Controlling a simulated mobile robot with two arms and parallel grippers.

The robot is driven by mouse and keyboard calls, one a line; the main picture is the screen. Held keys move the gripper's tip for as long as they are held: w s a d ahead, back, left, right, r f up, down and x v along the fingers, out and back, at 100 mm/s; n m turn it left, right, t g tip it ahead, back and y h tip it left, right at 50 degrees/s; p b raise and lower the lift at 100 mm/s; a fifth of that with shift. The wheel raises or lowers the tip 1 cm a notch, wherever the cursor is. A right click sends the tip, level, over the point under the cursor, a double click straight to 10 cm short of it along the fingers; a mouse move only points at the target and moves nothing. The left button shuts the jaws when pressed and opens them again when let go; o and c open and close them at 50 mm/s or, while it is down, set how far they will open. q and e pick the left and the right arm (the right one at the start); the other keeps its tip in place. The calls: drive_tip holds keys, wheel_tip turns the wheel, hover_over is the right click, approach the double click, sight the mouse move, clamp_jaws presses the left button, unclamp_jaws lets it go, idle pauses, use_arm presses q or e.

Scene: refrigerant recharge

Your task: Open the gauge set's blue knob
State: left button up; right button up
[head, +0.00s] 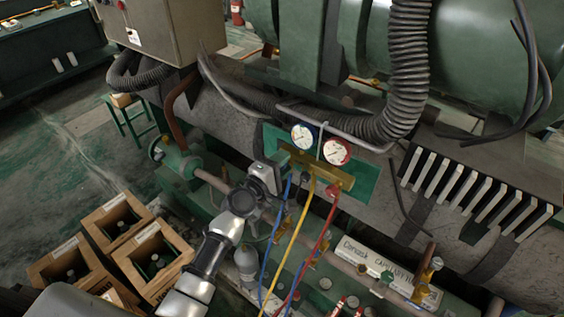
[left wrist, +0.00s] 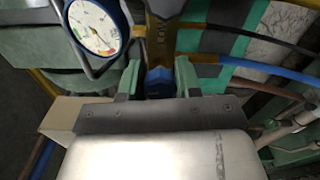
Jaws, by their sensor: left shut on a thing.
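The gauge set has a brass manifold (head: 330,172) with a blue-rimmed gauge (head: 303,136) and a red-rimmed gauge (head: 337,151), against a green panel. Its blue knob (left wrist: 158,80) shows in the left wrist view, at the end of the brass body. My left gripper (head: 281,164) is at the manifold's left end, where it hides the knob in the head view. In the left wrist view its green fingers (left wrist: 158,72) stand on either side of the knob, shut on it. How far the knob is turned cannot be told. My right gripper is not in view.
Blue (head: 265,255), yellow (head: 293,240) and red (head: 320,242) hoses hang below the manifold. A thick corrugated hose (head: 408,70) passes above right. Wooden crates (head: 153,262) stand on the floor at lower left. A white labelled box (head: 375,262) lies at lower right.

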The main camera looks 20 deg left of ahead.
use_arm(q)
drive_tip(key=shift+n, duration=0.5)
drive_tip(key=o, duration=0.9)
drive_tip(key=b+v, duration=0.1)
drive_tip(key=v, duration=1)
drive_tip(key=shift+b, duration=0.3)
